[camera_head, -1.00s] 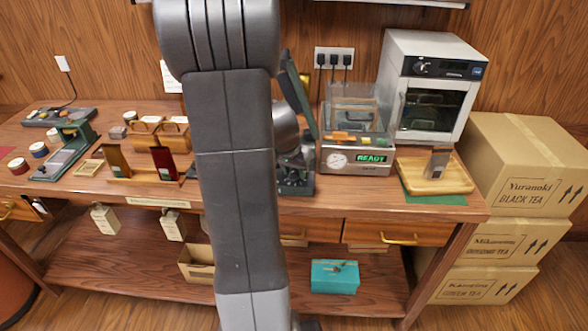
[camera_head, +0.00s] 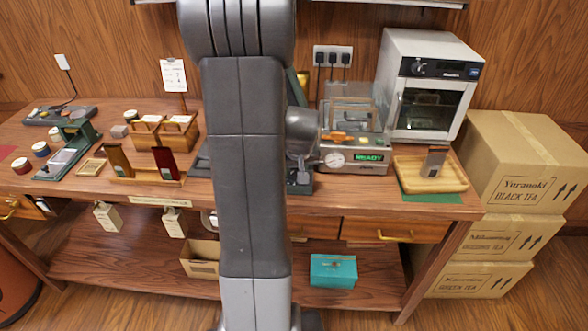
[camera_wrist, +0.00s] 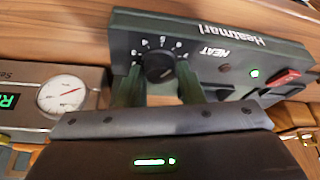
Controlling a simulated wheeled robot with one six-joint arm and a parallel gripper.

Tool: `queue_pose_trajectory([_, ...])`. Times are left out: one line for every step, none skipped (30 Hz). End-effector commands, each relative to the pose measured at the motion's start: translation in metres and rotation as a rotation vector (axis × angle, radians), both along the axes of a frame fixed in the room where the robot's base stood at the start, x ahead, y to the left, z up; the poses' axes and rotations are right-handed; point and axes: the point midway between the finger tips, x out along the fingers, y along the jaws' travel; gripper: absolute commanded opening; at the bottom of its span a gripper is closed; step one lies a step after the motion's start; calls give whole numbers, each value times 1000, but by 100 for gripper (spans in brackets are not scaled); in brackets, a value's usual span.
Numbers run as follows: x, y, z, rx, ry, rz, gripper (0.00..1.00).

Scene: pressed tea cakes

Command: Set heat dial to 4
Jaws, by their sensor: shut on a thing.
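The heat dial (camera_wrist: 159,68) is a round black knob on a dark green panel (camera_wrist: 215,45) in the wrist view, with white marks around it and the word HEAT beside it. I cannot read its setting. My gripper (camera_wrist: 161,82) has its two green fingers on either side of the dial and is shut on it. In the head view my arm hides the gripper and the dial.
A red switch (camera_wrist: 284,78) and a lit green lamp (camera_wrist: 255,73) sit on the same panel. The pressure gauge (camera_head: 335,160) and green READY display (camera_head: 369,156) stand close by. A white oven (camera_head: 432,85) and wooden tray (camera_head: 415,177) are to the right.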

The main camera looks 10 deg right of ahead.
Motion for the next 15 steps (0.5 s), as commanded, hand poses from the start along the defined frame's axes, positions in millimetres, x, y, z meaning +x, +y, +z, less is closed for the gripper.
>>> queue_pose_trajectory([1, -2, -3, -1, -4, 30, 12])
queue_pose_trajectory([1, -2, -3, 0, -4, 52, 12])
queue_pose_trajectory([1, -2, -4, 0, -4, 84, 12])
queue_pose_trajectory([1, -2, -4, -1, -6, 109, 12])
queue_pose_trajectory([1, -2, -4, -1, -5, 133, 12])
queue_pose_trajectory([1, -2, -5, 0, -5, 165, 12])
queue_pose_trajectory([1, -3, -5, -2, -5, 192, 12])
queue_pose_trajectory([1, -3, -5, -1, -5, 219, 12])
queue_pose_trajectory([1, -3, -6, -1, -5, 257, 12])
queue_pose_trajectory([1, -3, -6, -2, -7, 286, 12])
queue_pose_trajectory([2, -3, -6, -1, -7, 314, 12])
queue_pose_trajectory([1, -4, -6, -2, -6, 352, 12])
queue_pose_trajectory([1, -4, -6, -2, -5, 381, 12])
queue_pose_trajectory([2, -4, -5, -2, -6, 409, 12])
queue_pose_trajectory([2, -4, -5, -2, -5, 448, 12])
